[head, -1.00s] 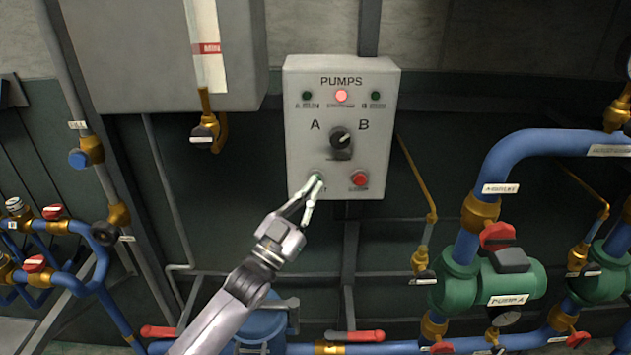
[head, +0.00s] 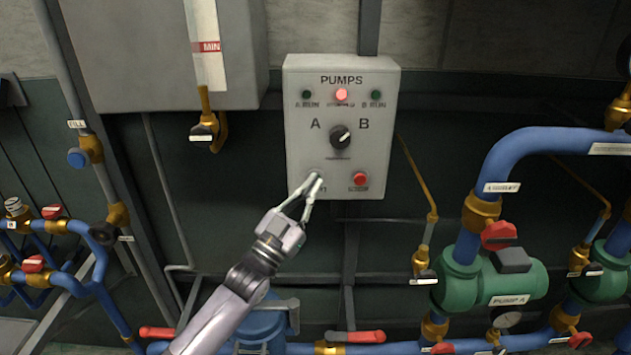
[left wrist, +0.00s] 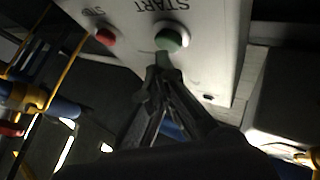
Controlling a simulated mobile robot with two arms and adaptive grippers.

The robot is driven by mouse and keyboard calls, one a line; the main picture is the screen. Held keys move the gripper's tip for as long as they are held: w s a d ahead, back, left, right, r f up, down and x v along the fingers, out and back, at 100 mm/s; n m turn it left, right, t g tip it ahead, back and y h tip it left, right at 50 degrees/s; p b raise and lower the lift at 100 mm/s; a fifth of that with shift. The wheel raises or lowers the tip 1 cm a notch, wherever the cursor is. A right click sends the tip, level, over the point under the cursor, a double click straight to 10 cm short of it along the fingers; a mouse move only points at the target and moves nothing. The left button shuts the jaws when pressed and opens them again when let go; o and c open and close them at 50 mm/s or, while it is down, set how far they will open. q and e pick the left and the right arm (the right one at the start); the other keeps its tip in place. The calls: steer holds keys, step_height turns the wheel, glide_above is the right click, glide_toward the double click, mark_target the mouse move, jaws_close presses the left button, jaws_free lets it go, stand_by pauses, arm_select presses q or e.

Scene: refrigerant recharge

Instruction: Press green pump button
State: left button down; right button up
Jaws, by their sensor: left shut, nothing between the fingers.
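The grey pump control box (head: 302,133) marked PUMPS hangs on the wall in the head view. The green start button shows in the left wrist view (left wrist: 172,40), under the word START; in the head view my fingertips hide it. My left gripper (head: 316,179) is shut and empty, with its tips at the button. In the left wrist view its fingertips (left wrist: 158,72) lie just below the button; I cannot tell whether they touch it. My right gripper is in neither view.
A red stop button (head: 360,179) sits right of the start button. A black selector knob (head: 340,138) is above, and the middle red lamp (head: 341,95) is lit. Blue pipes and green pump A (head: 490,284) stand at the right.

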arm_select(q)
steer(key=shift+w+b, duration=0.4)
steer(key=shift+w, duration=0.15)
stand_by(0.4)
steer(key=shift+s, duration=0.1)
steer(key=shift+s+p, duration=0.65)
steer(key=shift+s, duration=0.2)
steer(key=s+p, duration=0.3)
steer(key=s, duration=0.2)
stand_by(0.3)
steer(key=shift+f, duration=0.1)
stand_by(0.4)
